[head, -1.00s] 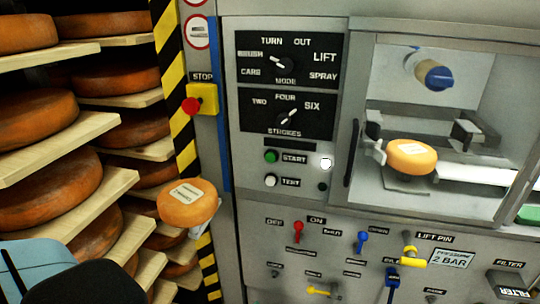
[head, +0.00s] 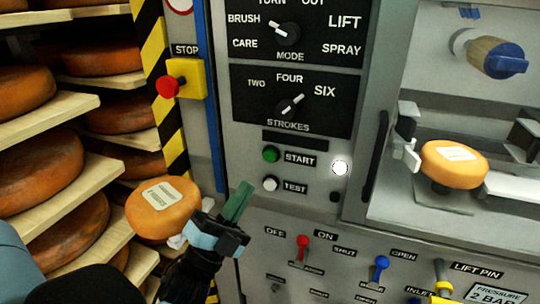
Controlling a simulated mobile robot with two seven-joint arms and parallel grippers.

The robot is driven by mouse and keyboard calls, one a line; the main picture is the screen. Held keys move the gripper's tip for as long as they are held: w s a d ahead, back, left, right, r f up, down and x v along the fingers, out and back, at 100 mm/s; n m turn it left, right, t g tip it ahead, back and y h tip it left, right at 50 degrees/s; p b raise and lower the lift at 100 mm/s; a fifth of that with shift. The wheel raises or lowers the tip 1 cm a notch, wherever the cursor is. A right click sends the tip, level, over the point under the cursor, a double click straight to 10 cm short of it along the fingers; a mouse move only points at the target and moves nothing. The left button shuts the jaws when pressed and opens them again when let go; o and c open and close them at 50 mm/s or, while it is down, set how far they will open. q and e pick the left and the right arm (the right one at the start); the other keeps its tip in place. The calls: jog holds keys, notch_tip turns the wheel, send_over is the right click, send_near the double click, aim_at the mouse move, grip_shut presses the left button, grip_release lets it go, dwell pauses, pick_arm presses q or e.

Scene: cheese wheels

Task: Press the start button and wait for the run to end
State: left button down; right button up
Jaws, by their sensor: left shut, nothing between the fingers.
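The green start button (head: 271,154) is on the grey control panel (head: 240,205), left of its START label. A white test button (head: 270,183) sits just below it, and a round white lamp (head: 340,167) glows to the right. My left gripper (head: 240,192) is shut and empty, its green fingertips pointing up, below and left of the start button and apart from it. A cheese wheel (head: 458,163) sits in the machine chamber at right. The right gripper is not in view.
A red stop button (head: 168,87) on a yellow box is at upper left of the panel. Mode (head: 286,33) and strokes (head: 290,104) knobs are above. A labelled cheese (head: 150,222) is left of my gripper, near shelves of cheeses. Red (head: 302,242) and blue (head: 380,264) valve levers are below.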

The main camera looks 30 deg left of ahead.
aim_at(270, 156)
pick_arm(q)
jog(key=w+a, duration=0.2)
jog(key=w, duration=0.6)
jog(key=shift+w+b, duration=0.2)
jog(key=shift+b, duration=0.15)
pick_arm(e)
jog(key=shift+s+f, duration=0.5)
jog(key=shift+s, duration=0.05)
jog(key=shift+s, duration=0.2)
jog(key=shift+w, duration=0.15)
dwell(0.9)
pick_arm(q)
jog(key=shift+w, duration=0.2)
jog(key=shift+w+a, duration=0.1)
jog(key=shift+w, duration=0.1)
dwell(0.3)
